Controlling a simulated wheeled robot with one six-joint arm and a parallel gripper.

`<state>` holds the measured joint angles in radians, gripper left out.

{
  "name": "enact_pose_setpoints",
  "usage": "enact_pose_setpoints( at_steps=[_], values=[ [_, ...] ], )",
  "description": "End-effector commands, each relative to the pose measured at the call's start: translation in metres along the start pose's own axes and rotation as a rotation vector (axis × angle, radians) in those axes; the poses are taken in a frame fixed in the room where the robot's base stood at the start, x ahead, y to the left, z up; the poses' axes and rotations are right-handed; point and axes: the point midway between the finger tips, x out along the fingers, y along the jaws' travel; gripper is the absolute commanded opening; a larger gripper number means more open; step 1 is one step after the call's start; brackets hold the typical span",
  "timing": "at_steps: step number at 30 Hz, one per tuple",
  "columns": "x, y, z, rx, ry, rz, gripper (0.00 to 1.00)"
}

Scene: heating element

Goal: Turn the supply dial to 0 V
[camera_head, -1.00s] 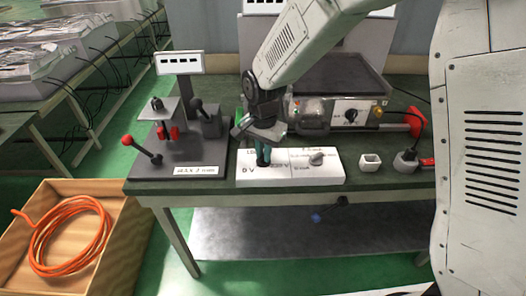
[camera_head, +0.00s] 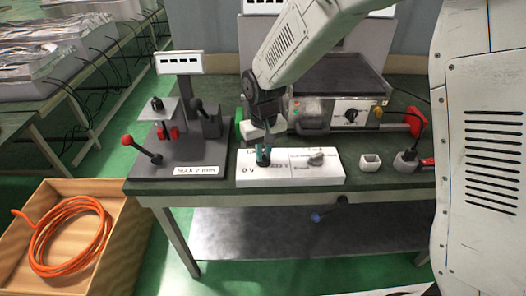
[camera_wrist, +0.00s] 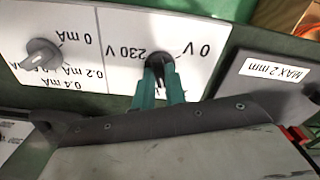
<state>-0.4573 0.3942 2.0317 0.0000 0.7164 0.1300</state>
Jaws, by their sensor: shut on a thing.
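The white control panel (camera_head: 318,178) stands at the front of the bench. Its left part bears the dark supply dial (camera_wrist: 155,62), with the printed labels "0 V" and "230 V", which appear upside down in the wrist view. My gripper (camera_wrist: 159,75) points down at this dial. Its teal fingers are closed on the dial's sides, and they also show in the head view (camera_head: 263,157). The fingers cover much of the dial, so I cannot tell exactly where it points. A second grey knob (camera_wrist: 42,55) sits on the mA side of the panel, apart from my gripper.
Left of the panel is a dark stand (camera_head: 180,165) with a red-knobbed lever (camera_head: 127,140) and a "MAX 2 mm" label. Behind is a grey device (camera_head: 345,85) with its own knob. A small white cup (camera_head: 370,162) stands to the right.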

Motion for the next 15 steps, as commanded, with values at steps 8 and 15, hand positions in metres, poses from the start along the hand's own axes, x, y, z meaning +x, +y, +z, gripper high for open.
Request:
enact_pose_setpoints(
  at_steps=[8,15],
  values=[
    [-0.0012,-0.0001,-0.0014,-0.26,0.004,0.0,0.0],
    [-0.0013,-0.0002,-0.0015,-0.488,0.005,0.001,0.0]
  ],
)
